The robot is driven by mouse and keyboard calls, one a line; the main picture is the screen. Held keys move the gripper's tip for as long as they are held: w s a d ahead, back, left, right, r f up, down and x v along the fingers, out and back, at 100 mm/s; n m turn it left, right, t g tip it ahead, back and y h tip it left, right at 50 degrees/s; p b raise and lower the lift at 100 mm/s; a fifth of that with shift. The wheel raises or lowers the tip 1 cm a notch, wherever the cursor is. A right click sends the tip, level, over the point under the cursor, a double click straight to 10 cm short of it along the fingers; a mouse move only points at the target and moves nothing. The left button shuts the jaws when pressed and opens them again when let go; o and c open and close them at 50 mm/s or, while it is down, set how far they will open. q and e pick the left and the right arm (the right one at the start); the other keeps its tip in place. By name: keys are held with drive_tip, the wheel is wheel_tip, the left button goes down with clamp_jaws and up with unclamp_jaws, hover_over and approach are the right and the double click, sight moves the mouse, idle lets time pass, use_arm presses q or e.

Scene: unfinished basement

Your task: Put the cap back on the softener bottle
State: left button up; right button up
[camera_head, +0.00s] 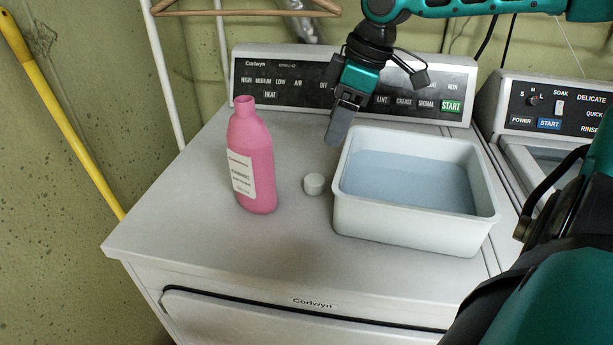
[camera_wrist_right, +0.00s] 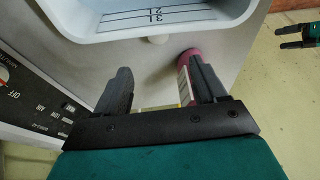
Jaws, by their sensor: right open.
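The pink softener bottle (camera_head: 254,160) stands upright and open-topped on the white dryer. In the right wrist view it (camera_wrist_right: 186,62) is partly hidden behind a finger. The small white cap (camera_head: 314,184) lies on the dryer between the bottle and the tub; it also shows in the right wrist view (camera_wrist_right: 158,39). My right gripper (camera_head: 338,128) is open and empty, above the dryer behind the cap, near the tub's back left corner. My left gripper (camera_wrist_right: 289,38) shows only at the right edge of the right wrist view, its fingers apart and empty, away from the dryer.
A white tub (camera_head: 345,215) of bluish liquid stands right of the cap. The dryer's control panel (camera_head: 300,82) rises behind. A washer (camera_head: 545,130) stands to the right. A yellow pole (camera_head: 62,112) leans at the left. The dryer top (camera_head: 215,240) is clear in front.

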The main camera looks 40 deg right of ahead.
drive_tip(key=shift+s, duration=0.1)
drive_tip(key=b, duration=0.2)
hover_over(315, 178)
drive_tip(key=s, duration=0.2)
drive_tip(key=f, duration=0.7)
drive_tip(key=shift+w+d, duration=0.1)
drive_tip(key=shift+d, duration=0.3)
drive_tip(key=shift+w+f, duration=0.1)
drive_tip(key=shift+f, duration=0.05)
drive_tip(key=shift+f, duration=0.3)
drive_tip(key=x, duration=0.3)
drive_tip(key=shift+w+d+f+b, duration=0.1)
drive_tip(key=shift+f+b, duration=0.1)
drive_tip(key=shift+b, duration=0.15)
drive_tip(key=shift+w+f, duration=0.2)
drive_tip(key=shift+f, duration=0.35)
